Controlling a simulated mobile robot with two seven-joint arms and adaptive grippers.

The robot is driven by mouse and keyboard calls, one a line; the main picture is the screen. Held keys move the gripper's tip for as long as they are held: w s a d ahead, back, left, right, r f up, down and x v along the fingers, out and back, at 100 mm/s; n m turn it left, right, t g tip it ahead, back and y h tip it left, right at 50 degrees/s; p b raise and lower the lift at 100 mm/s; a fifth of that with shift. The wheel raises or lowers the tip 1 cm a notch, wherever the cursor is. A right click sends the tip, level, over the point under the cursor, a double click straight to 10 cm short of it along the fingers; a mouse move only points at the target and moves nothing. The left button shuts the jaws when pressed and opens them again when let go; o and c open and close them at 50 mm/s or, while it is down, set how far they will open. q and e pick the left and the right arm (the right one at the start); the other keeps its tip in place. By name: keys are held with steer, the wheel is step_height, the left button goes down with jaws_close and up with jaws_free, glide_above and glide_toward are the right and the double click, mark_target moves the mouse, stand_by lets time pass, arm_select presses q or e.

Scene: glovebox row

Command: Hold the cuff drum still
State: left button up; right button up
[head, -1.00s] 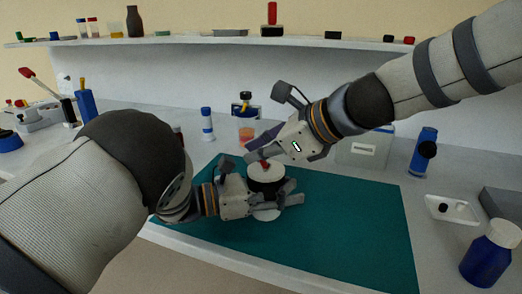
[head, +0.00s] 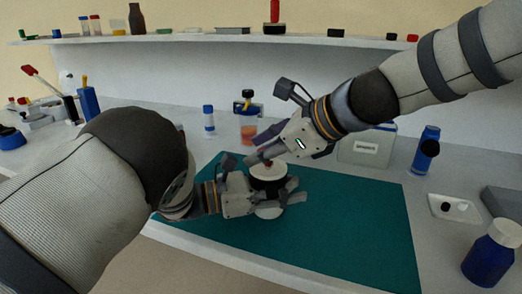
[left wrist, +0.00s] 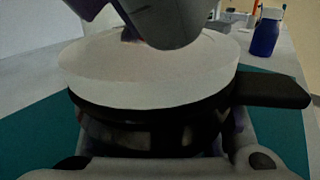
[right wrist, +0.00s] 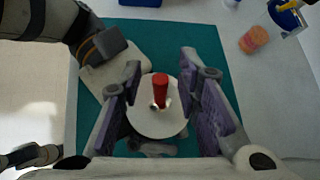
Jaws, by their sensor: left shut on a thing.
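The cuff drum (head: 268,172) stands upright on the green mat (head: 350,215), with a white disc top and a dark body. My left gripper (head: 289,192) is shut on the drum's side, low down. In the left wrist view the drum's white top (left wrist: 150,70) and black rim fill the middle, with a black tab at right. In the right wrist view a red knob (right wrist: 160,85) stands up from the disc. My right gripper (right wrist: 160,75) is open above the drum, with the knob showing between its fingers, apart from both.
An orange-filled cup (head: 248,133) and a blue-and-white bottle (head: 208,120) stand behind the mat. A blue jar (head: 490,252) and a small white tray (head: 455,208) are at right. A shelf (head: 200,39) runs along the back. The mat's right part is clear.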

steer(key=v, duration=0.7)
arm_select(q)
steer(key=o, duration=1.6)
steer(key=shift+o, duration=0.2)
